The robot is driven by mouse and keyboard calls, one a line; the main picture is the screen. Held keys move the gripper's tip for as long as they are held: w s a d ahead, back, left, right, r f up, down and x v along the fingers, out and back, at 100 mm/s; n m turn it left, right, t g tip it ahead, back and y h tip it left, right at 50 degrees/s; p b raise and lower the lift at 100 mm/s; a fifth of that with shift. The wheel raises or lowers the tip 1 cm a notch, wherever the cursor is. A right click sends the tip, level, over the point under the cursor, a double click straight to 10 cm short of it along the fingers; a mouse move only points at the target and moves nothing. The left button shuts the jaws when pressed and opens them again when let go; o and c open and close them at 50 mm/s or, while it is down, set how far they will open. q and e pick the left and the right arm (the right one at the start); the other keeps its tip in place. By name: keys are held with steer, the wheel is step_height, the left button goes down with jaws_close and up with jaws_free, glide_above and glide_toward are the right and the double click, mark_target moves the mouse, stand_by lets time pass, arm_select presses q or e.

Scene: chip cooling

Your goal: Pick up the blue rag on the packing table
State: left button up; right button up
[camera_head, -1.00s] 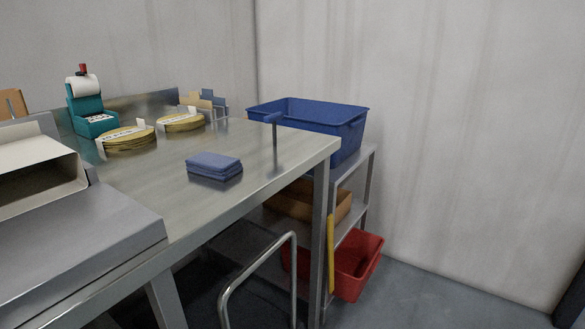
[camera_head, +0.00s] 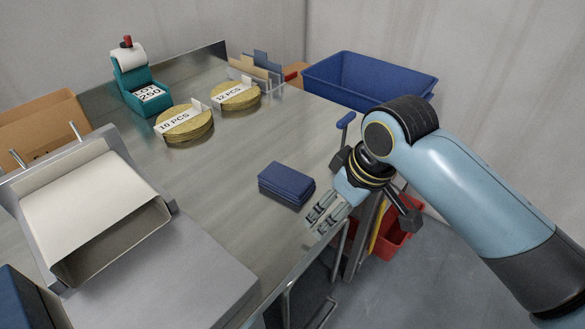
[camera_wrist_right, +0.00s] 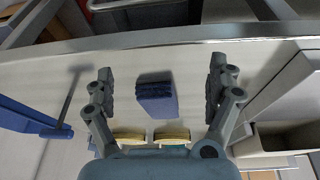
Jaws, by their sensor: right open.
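The blue rag (camera_head: 286,184) is a folded, layered stack lying flat on the packing table (camera_head: 225,165), near its front right edge. My right gripper (camera_head: 318,220) is just right of and in front of the rag in the head view, apart from it. In the right wrist view my right gripper (camera_wrist_right: 162,88) is open and empty. The rag (camera_wrist_right: 156,92) shows between its two spread fingers there, beyond them on the tabletop. My left gripper is in neither view.
Two round gold stacks (camera_head: 185,124) with count cards and a teal label dispenser (camera_head: 138,88) stand further back. A metal chute (camera_head: 95,215) fills the left. A blue-handled post (camera_head: 344,122) stands near the right edge. A blue bin (camera_head: 368,80) sits beyond it.

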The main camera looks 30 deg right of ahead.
steer(key=n+y+p, duration=0.1)
steer(key=n+p, duration=0.1)
glide_toward(287, 177)
steer(key=shift+s+d+r, duration=0.1)
steer(key=shift+d+r, duration=0.1)
steer(key=shift+r, duration=0.05)
steer(key=x, duration=1)
steer(key=shift+a, duration=0.15)
steer(key=shift+s+r, duration=0.1)
steer(key=c, duration=1.2)
